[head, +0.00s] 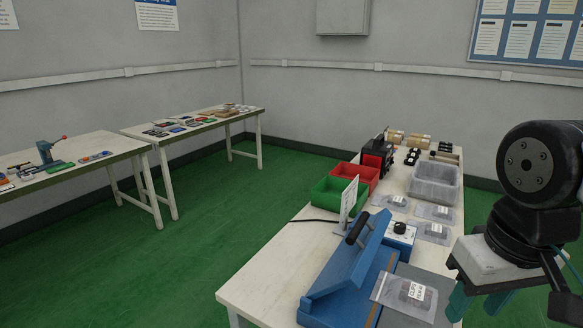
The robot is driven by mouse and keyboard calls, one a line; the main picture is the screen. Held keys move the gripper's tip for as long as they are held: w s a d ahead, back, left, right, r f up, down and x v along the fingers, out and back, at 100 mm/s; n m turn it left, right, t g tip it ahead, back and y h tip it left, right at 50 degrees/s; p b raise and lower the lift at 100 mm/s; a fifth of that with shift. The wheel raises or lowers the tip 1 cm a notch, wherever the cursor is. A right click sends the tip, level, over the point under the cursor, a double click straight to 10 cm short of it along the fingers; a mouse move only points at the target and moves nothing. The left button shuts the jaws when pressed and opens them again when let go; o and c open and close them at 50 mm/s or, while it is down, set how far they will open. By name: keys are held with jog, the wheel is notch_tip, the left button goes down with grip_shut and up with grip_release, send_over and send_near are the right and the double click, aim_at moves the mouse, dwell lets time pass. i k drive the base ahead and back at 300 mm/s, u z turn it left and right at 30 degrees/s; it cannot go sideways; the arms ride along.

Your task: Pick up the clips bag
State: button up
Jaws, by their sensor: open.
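The clips bag (404,297) is a clear plastic bag with dark contents and a white label reading "CLIPS". It lies near the front of the right-hand table, over a grey surface beside a blue hinged device (345,280). My gripper (478,308) is at the lower right, to the right of the bag and apart from it in the picture. Its teal fingers are open, with nothing seen between them. The fingertips are partly cut off or hidden, and their height above the table is hard to tell.
Several other clear bags (434,212) lie behind, near a clear tray (433,192). A blue control box (399,234), a standing card (349,203), a green bin (328,200) and a red bin (354,170) crowd the table. The table's front left corner (255,290) is bare.

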aim_at(407, 296)
jog(key=k, duration=1)
jog(key=z, duration=1)
jog(key=i, duration=0.8)
jog(key=u, duration=1.55)
